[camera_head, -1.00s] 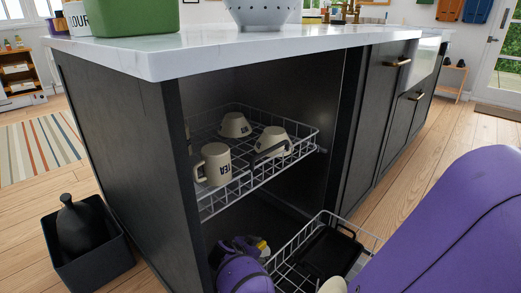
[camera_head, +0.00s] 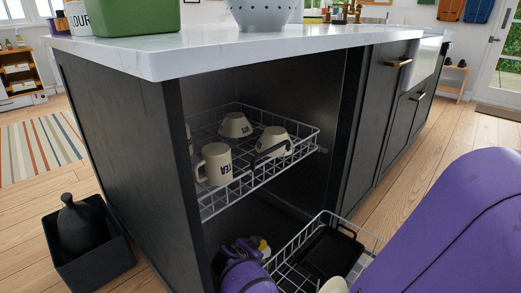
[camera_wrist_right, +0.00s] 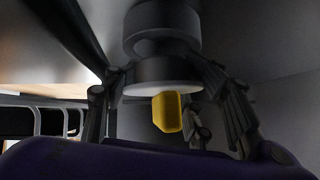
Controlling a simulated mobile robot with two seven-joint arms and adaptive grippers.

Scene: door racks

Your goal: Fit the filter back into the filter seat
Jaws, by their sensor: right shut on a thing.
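In the right wrist view, a dark round filter (camera_wrist_right: 162,84) with a pale flat end and a yellow tab (camera_wrist_right: 167,113) sits between the fingers of my right gripper (camera_wrist_right: 165,100). The gripper is shut on it. A wider dark cylinder (camera_wrist_right: 162,22), seemingly the filter seat, is just above the filter, roughly in line with it. I cannot tell whether they touch or are joined. In the head view, my right gripper (camera_head: 250,250) is low inside the open cabinet, left of the lower rack, with the yellow tab (camera_head: 263,248) just showing. The seat is hidden there. My left gripper is not in view.
The upper wire rack (camera_head: 226,199) holds mugs and bowls above my right gripper. The lower wire rack (camera_head: 325,215) is pulled out to its right, with a black tray (camera_head: 328,252) in it. The dark cabinet side (camera_head: 125,165) stands on the left.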

